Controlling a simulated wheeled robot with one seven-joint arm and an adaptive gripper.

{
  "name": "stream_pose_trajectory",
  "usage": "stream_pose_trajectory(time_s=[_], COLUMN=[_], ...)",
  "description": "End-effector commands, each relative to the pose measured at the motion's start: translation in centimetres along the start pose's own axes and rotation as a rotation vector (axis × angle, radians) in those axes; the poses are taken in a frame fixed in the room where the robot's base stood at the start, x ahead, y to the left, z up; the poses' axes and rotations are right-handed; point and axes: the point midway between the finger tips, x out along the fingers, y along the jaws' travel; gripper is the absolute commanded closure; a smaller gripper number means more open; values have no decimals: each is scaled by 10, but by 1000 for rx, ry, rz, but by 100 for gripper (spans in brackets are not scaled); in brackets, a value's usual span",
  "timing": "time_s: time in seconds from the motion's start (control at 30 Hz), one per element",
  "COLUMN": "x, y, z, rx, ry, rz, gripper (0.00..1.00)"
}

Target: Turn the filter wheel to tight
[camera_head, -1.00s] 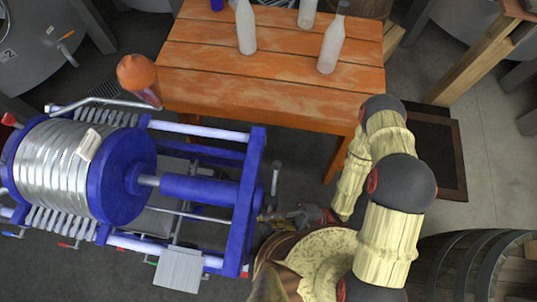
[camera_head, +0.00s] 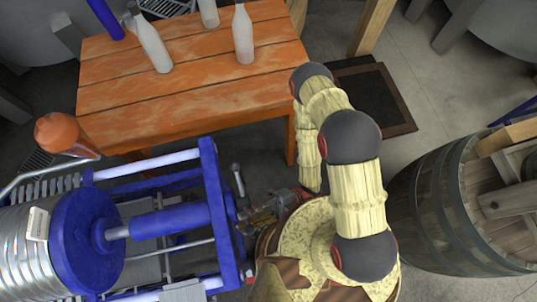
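The filter is a blue-framed press (camera_head: 212,215) with silver plates (camera_head: 28,255) at the lower left. A grey spoke with a round knob (camera_head: 237,178) stands up at the right side of its end frame; it looks like part of the filter wheel. The rest of the wheel is hidden or too small to make out. My gripper (camera_head: 258,214) is low beside that end frame, just below and right of the knob. I cannot tell if it touches the wheel or whether its fingers are open or shut.
An orange wooden table (camera_head: 190,92) with several pale bottles (camera_head: 243,35) stands behind the filter. An orange rounded object (camera_head: 62,134) is at its left corner. A wooden barrel (camera_head: 430,205) stands at the right. A dark mat (camera_head: 375,98) lies on open floor.

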Motion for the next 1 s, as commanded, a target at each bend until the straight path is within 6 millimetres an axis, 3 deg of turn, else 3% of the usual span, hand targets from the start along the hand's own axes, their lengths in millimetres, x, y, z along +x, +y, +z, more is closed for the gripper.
stream_pose_trajectory(time_s=[0.27, 0.8, 1.0], x=[-21, -96, -115], y=[1, 0, 0], z=[1, 1, 1], rx=[-4, -3, -2], ry=[-4, -4, -2], rz=[2, 2, 1], gripper=[71, 71, 71])
